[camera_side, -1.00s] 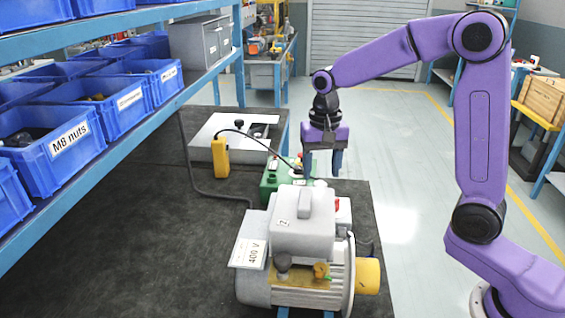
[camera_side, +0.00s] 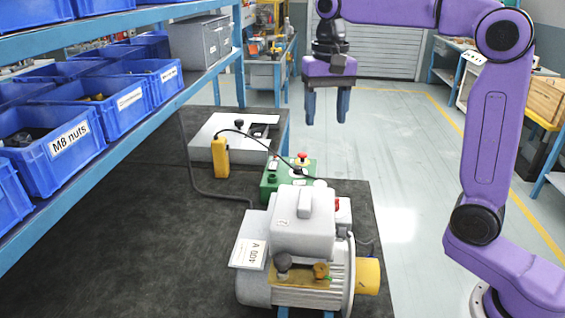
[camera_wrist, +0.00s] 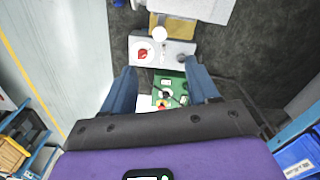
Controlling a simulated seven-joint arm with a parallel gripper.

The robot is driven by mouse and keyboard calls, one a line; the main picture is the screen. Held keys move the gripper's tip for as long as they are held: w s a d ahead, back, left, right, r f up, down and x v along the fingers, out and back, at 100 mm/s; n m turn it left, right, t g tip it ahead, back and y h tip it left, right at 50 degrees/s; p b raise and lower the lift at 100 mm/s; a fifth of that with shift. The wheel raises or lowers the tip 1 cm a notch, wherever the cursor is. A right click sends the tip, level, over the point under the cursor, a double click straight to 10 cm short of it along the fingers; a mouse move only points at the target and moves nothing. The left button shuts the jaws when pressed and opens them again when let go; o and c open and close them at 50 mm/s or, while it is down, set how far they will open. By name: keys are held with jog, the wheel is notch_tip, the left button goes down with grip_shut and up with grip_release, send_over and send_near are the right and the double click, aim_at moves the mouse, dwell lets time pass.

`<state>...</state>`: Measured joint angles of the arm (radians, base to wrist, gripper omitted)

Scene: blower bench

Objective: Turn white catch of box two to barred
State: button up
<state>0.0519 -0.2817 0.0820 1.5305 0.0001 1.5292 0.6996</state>
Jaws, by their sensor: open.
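My gripper (camera_side: 326,118) is open and empty, pointing down in the air beyond the bench's right edge in the side view. Its fingers (camera_wrist: 163,84) are spread in the wrist view. A grey motor unit (camera_side: 303,232) stands at the front, with a small mark on its top cover that might be a 2. Behind its right side is a small pale box (camera_side: 343,214) with a red part. In the wrist view a pale panel (camera_wrist: 163,62) carries a red knob on a white disc (camera_wrist: 143,53). I cannot tell which part is the white catch.
A green control box (camera_side: 284,178) with a red button stands behind the motor. A yellow pendant (camera_side: 220,157) on a black cable and a pale flat box (camera_side: 205,131) are farther back. Shelves with blue bins (camera_side: 55,142) overhang the left. The bench's left front is clear.

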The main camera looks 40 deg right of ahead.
jog(key=s+f+n, duration=0.5)
jog(key=s+n, duration=0.1)
jog(key=s, duration=0.3)
jog(key=s+d+f+n, duration=0.1)
jog(key=s+f+n, duration=0.45)
jog(key=s, duration=0.45)
jog(key=s+f+n, duration=0.5)
jog(key=s+n, duration=0.2)
jog(key=s, duration=0.2)
jog(key=w+a+r+n, duration=0.2)
jog(key=w+a+r, duration=0.6)
jog(key=a, duration=0.2)
jog(key=w+a+r+n, duration=0.3)
jog(key=w+a+r, duration=0.5)
jog(key=a, duration=0.3)
jog(key=shift+w, duration=0.25)
dwell(0.6)
jog(key=s+d+f+m, duration=0.2)
jog(key=s+d+f, duration=0.6)
jog(key=d, duration=0.2)
jog(key=s+d+f+m, duration=0.3)
jog(key=s+d+f, duration=0.4)
jog(key=d, duration=0.4)
jog(key=shift+s+d+f, duration=0.15)
jog(key=shift+s+f, duration=0.25)
jog(key=shift+s, duration=0.4)
jog(key=shift+m, duration=0.25)
